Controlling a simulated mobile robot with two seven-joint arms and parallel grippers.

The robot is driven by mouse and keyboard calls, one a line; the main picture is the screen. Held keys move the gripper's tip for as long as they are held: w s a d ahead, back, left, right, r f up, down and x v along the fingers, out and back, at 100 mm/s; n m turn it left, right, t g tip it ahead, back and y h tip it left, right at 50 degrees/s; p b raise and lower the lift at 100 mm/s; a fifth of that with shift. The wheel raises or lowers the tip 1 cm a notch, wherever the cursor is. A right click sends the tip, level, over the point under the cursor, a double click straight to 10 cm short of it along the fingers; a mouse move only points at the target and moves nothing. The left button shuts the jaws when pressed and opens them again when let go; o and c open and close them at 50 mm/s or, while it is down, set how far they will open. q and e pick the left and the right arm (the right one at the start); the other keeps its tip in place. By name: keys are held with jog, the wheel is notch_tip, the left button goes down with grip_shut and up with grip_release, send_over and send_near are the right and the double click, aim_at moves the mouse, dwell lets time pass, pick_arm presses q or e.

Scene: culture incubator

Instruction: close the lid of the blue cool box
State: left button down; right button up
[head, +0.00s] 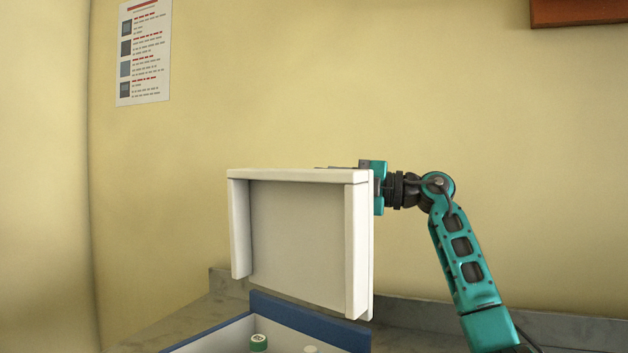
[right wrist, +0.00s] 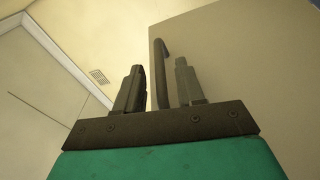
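The blue cool box (head: 262,304) stands on the counter at the bottom of the head view, cut off by the frame edge. Its white lid (head: 300,240) stands open, about upright, with its hollow inner side facing me. My right gripper (head: 371,178) is behind the lid's upper right corner, its fingers mostly hidden there. In the right wrist view the gripper (right wrist: 158,88) is open beside the lid's outer face (right wrist: 240,65). A dark bar-shaped handle (right wrist: 161,72) shows between the fingers; contact cannot be told. My left gripper is not in view.
A green-marked white-capped container (head: 259,342) and another pale round top (head: 311,349) show inside the box. The grey counter (head: 190,319) has a low back edge against the yellow wall. A poster (head: 145,55) hangs on the wall. The counter left of the box looks clear.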

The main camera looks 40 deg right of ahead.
jog(key=shift+x, duration=1.35)
jog(key=shift+c, duration=0.3)
grip_shut()
